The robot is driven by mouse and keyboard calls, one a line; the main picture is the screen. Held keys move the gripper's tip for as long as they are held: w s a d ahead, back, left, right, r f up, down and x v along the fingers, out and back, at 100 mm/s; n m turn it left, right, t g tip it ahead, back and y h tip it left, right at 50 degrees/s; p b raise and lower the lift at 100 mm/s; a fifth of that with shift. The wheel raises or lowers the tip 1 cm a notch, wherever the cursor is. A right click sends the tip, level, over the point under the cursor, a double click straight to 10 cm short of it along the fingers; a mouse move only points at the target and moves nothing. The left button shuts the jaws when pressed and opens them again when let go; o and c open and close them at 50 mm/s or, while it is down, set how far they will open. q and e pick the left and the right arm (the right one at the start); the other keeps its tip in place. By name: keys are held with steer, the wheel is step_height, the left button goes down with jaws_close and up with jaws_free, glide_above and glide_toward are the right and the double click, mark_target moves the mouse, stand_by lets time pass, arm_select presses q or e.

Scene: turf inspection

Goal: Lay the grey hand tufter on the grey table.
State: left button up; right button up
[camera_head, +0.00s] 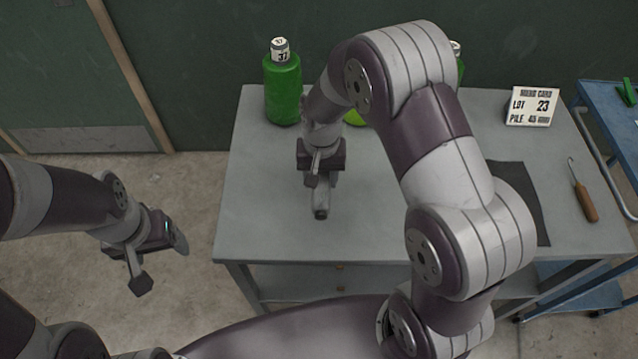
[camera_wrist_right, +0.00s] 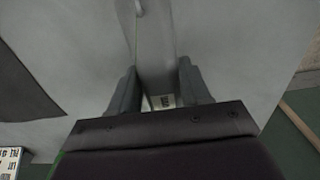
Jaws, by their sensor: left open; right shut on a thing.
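My right gripper (camera_head: 318,184) is over the left part of the grey table (camera_head: 255,205), pointing down. It is shut on the grey hand tufter (camera_head: 321,211), whose lower end shows below the fingers. In the right wrist view the grey tufter (camera_wrist_right: 153,45) runs up from between the two fingers (camera_wrist_right: 160,95), over the grey table top (camera_wrist_right: 235,45). I cannot tell whether the tufter touches the table. My left gripper (camera_head: 160,262) is open and empty, over the floor left of the table.
A green bottle (camera_head: 283,90) stands at the back left of the table; another is mostly hidden behind my right arm. A white card (camera_head: 532,107), a dark mat (camera_head: 528,190) and a wooden-handled hook (camera_head: 585,202) are on the right. A blue cart (camera_head: 605,115) stands beyond.

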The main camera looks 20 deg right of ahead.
steer(key=shift+a+f, duration=0.2)
steer(key=shift+f, duration=0.1)
step_height(320, 180, down, 4)
steer(key=shift+a+r+p, duration=0.1)
steer(key=shift+p, duration=0.25)
steer(key=shift+w, duration=0.1)
steer(key=shift+f, duration=0.2)
steer(key=o, duration=1.3)
steer(key=shift+c, duration=0.2)
steer(key=shift+r, duration=0.1)
step_height(320, 180, up, 12)
steer(key=shift+f+b, duration=0.25)
steer(key=shift+b, duration=0.45)
steer(key=s+d+r+n+t, duration=0.1)
steer(key=s+d+n, duration=0.2)
steer(key=s, duration=0.9)
steer(key=shift+s+d, duration=0.35)
steer(key=shift+d, duration=0.7)
